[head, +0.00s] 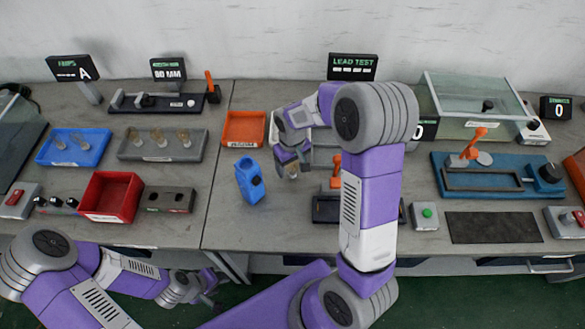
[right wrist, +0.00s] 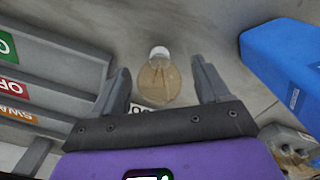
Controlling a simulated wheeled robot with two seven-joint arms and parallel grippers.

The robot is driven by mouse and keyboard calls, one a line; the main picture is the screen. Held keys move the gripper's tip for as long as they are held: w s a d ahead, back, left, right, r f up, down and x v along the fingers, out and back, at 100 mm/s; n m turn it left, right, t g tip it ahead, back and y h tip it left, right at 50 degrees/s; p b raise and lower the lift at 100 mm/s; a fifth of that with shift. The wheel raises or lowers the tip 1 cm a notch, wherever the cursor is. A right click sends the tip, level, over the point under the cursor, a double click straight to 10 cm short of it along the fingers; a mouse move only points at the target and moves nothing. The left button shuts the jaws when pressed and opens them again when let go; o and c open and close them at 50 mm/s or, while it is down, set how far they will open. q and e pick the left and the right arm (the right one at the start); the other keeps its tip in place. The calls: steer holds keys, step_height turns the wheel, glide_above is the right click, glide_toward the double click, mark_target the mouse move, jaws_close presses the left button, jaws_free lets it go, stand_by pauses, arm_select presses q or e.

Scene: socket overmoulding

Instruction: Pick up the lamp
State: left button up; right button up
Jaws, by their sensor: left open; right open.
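In the right wrist view a lamp (right wrist: 159,82) with a round amber glass bulb and a pale end is over the grey bench top. My right gripper (right wrist: 160,92) is open, with one finger on each side of the lamp in this view. I cannot tell whether the fingers touch it. In the head view my right gripper (head: 288,160) is low over the bench, right of the blue block, and hides most of the lamp's spot. My left gripper (head: 205,290) is open and empty, low in front of the bench edge.
A blue block (head: 250,181) stands close left of my right gripper; it also shows in the wrist view (right wrist: 288,58). An orange tray (head: 244,130) lies behind. A blue tray (head: 88,148) and grey tray (head: 187,151) hold more lamps. A red bin (head: 112,192) stands left.

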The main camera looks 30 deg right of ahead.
steer(key=c, duration=1.1)
